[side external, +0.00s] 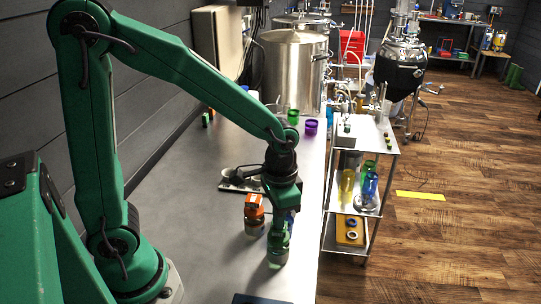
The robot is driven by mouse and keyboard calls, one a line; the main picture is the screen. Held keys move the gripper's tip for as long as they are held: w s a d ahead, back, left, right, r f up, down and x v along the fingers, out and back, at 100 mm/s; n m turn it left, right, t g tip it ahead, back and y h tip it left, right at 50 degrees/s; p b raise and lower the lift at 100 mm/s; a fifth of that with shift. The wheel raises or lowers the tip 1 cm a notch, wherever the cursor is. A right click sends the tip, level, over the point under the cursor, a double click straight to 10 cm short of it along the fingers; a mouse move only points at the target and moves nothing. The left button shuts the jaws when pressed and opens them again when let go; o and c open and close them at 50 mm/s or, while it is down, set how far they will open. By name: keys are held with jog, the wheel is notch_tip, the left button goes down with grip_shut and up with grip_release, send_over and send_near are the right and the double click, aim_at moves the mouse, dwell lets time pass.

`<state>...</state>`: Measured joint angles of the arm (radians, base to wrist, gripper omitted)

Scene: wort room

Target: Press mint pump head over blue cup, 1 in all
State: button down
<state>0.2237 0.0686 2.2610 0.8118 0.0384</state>
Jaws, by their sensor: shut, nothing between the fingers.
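My gripper (281,213) points down over the front part of the steel counter and is shut with nothing held. A green pump dispenser (278,246) stands directly below it, and its top is mostly hidden by the gripper. Whether the fingers touch the pump head cannot be told. A bluish shape (290,217), possibly the blue cup, shows only in part behind the gripper.
A dark tray (238,181) lies behind the orange dispenser. A green cup (293,117) and a purple cup (311,127) stand farther back near steel kettles (292,75). A wheeled cart (345,222) stands along the counter's right edge. The counter's left front is clear.

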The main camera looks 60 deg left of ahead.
jog(key=shift+f, duration=0.4)
jog(key=shift+r, duration=1.5)
jog(key=shift+r, duration=0.1)
jog(key=shift+r, duration=2.9)
jog(key=s+a+r+n+t, duration=0.3)
jog(key=s+a+r+t, duration=0.2)
jog(key=s+a, duration=0.2)
jog(key=shift+s+r+t, duration=0.2)
jog(key=shift+s+t, duration=0.1)
jog(key=shift+s, duration=0.55)
